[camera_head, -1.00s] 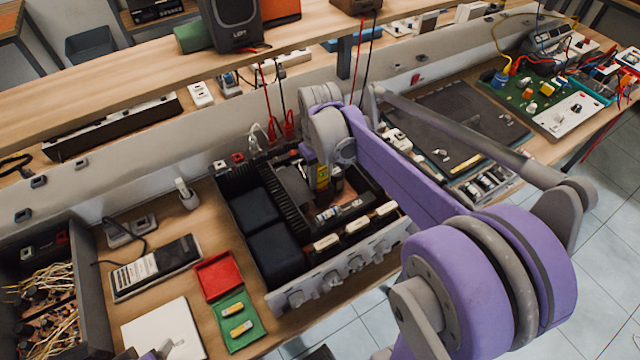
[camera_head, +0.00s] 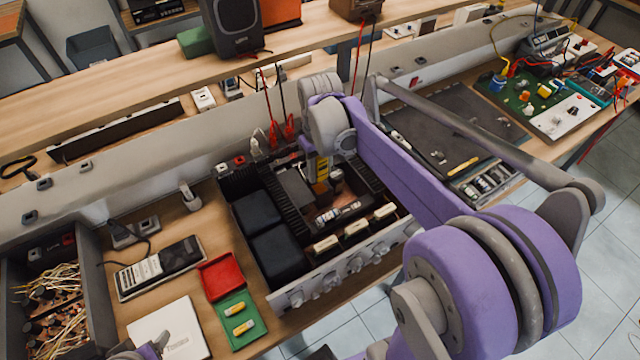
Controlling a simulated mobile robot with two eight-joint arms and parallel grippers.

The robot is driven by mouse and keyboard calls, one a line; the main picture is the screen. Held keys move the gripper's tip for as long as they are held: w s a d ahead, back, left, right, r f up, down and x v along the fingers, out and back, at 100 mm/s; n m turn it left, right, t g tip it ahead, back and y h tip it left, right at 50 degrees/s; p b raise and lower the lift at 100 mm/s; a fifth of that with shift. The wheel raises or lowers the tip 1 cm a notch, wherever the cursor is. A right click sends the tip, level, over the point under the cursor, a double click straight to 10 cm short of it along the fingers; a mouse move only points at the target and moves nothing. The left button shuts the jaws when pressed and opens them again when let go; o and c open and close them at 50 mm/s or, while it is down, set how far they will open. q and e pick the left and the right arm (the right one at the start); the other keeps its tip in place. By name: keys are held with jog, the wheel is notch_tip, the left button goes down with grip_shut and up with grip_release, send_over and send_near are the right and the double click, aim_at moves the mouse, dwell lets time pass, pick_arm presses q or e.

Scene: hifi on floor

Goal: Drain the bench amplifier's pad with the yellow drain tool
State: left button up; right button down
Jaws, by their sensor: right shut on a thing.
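The bench amplifier (camera_head: 350,268) sits open on the bench, with two black blocks at its left and capacitors and boards inside. My right gripper (camera_head: 321,160) is over the back part of the amplifier, pointing down, and is shut on the yellow drain tool (camera_head: 322,170). The tool stands roughly upright inside the chassis. Its tip and the pad are hidden, so I cannot tell whether they touch.
A red tray (camera_head: 221,275) and a green tray (camera_head: 241,316) with two yellow parts lie left of the amplifier. A meter (camera_head: 160,266) and a grey box of wires (camera_head: 55,300) stand further left. A dark mat (camera_head: 455,125) lies to the right.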

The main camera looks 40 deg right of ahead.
aim_at(319, 159)
jog(key=shift+r+p, duration=0.95)
jog(key=shift+r, duration=1.25)
pick_arm(q)
jog(key=r, duration=0.1)
jog(key=w+r, duration=0.1)
jog(key=r, duration=0.1)
jog(key=shift+w+r, duration=0.1)
jog(key=shift+w, duration=0.15)
jog(key=shift+s, duration=0.1)
jog(key=shift+a, duration=0.1)
pick_arm(e)
jog(key=shift+f, duration=0.1)
